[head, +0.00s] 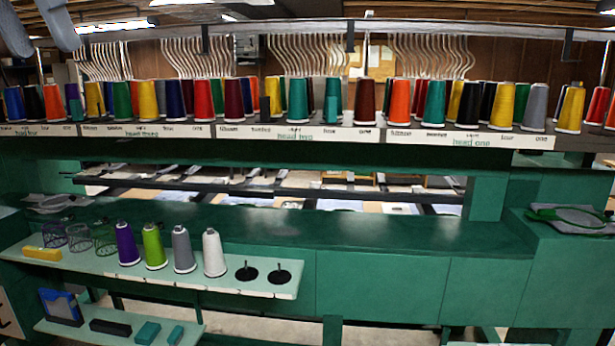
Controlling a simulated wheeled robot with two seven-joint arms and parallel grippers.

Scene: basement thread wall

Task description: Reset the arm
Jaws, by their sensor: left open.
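My left gripper (44,44) shows at the top left corner of the head view. Its two grey fingers hang down from the top edge, spread apart, with nothing visible between them. The fingers appear in front of the upper left end of the machine, above the row of thread cones. The rest of the left arm is outside the picture. My right arm and gripper are not in view.
A long rack (350,134) carries many coloured thread cones. Below it, a pale shelf (90,262) holds purple (127,245), green (153,247), grey (182,251) and white (214,254) cones. A green hoop (572,217) lies at right. The green counter's middle (390,232) is clear.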

